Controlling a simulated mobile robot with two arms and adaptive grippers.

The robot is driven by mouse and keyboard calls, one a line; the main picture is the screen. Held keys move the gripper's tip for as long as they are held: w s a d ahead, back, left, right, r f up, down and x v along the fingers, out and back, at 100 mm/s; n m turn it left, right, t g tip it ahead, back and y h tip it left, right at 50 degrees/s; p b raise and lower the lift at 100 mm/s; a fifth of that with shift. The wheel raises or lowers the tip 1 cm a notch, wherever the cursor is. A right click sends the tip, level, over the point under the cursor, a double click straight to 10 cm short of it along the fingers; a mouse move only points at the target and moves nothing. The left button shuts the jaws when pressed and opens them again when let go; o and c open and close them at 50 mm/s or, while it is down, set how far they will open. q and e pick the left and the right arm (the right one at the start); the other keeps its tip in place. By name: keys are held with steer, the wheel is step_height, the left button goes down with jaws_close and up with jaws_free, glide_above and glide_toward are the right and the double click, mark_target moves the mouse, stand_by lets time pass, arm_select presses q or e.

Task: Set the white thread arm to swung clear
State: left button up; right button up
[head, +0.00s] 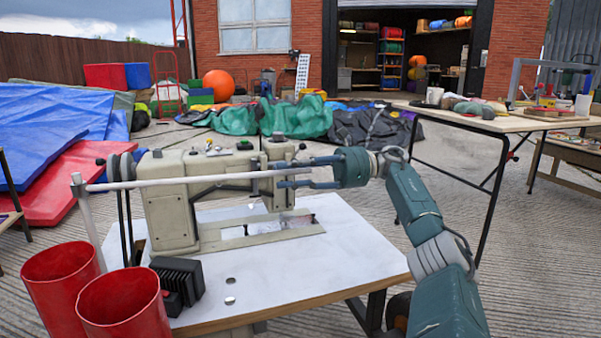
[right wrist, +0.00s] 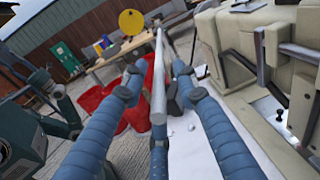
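The white thread arm (head: 185,181) is a long thin rod. It runs level from an upright post (head: 88,222) at the left across the front of the beige sewing machine (head: 172,200). My right gripper (head: 281,174) is at the rod's right end, in front of the machine. Its blue fingers lie above and below the rod in the head view. In the right wrist view the rod (right wrist: 159,70) runs between the spread fingers, with gaps visible at both sides. My left gripper is not in the head view; teal arm parts show at the left of the right wrist view, its fingers unclear.
The machine stands on a white table (head: 285,262). Two red bins (head: 122,303) and a black ribbed block (head: 178,277) are at its left front. A workbench (head: 470,120) with items stands at the back right. Paved ground between the tables is clear.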

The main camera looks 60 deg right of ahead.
mark_target(309, 170)
steer(key=v, duration=0.4)
steer(key=shift+s+d, duration=0.25)
steer(key=shift+d, duration=0.05)
steer(key=shift+s+d, duration=0.4)
steer(key=shift+s, duration=0.05)
steer(key=shift+s+d, duration=0.1)
steer(key=shift+d, duration=0.05)
